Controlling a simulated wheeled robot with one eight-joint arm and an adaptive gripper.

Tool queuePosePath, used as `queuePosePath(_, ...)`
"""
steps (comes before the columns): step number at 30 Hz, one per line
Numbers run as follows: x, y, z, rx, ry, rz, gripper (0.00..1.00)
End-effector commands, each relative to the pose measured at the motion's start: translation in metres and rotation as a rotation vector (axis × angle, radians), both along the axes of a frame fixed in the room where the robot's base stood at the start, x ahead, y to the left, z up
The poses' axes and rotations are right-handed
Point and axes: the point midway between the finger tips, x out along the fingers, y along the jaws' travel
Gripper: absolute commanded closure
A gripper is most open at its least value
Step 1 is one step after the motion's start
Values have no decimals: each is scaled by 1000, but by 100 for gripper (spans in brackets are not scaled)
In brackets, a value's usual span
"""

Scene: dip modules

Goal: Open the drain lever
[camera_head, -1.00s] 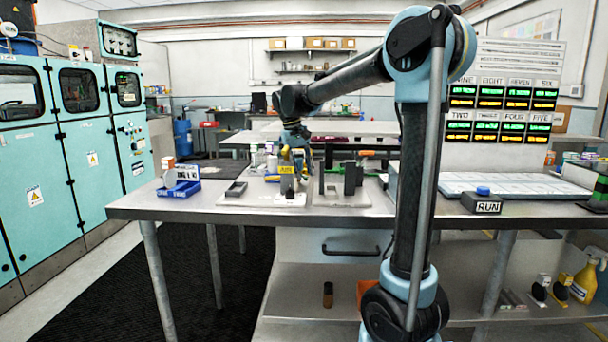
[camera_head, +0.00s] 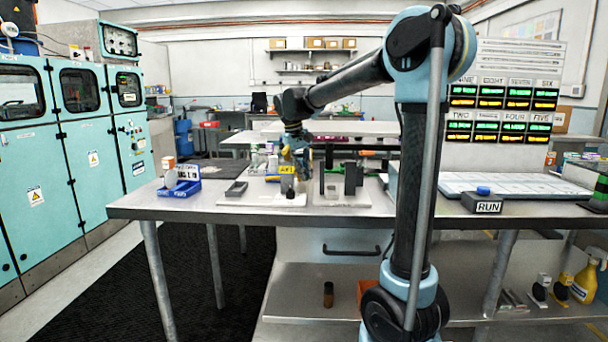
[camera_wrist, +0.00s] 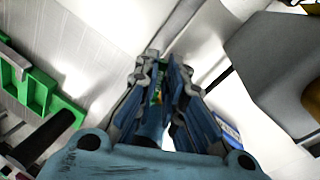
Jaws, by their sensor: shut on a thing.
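My gripper (camera_head: 298,163) is low over the left part of the work table, just right of a small grey block with a yellow label (camera_head: 287,169). In the wrist view my gripper's fingers (camera_wrist: 160,68) are closed together. A narrow green and yellow piece (camera_wrist: 157,93) shows between them, mostly hidden by the fingers. I cannot tell whether this piece is the drain lever. A thin yellow bar (camera_head: 272,178) lies just left of the labelled block.
A blue bin (camera_head: 180,189) and a dark shallow tray (camera_head: 236,188) stand left. A dark upright block (camera_head: 351,178) and green frame (camera_head: 323,178) stand right. In the wrist view, a green bracket (camera_wrist: 40,92) is left and a large grey body (camera_wrist: 275,65) right.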

Motion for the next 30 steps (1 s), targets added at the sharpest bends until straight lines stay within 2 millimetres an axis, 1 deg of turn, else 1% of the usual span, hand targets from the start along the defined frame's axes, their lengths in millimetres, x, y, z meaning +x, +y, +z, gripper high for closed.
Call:
queuePosePath(8,3,-6,0,1,-1,142,100)
queuePosePath(21,16,-20,0,0,-2,546,100)
queuePosePath(30,27,-25,0,-1,-2,801,100)
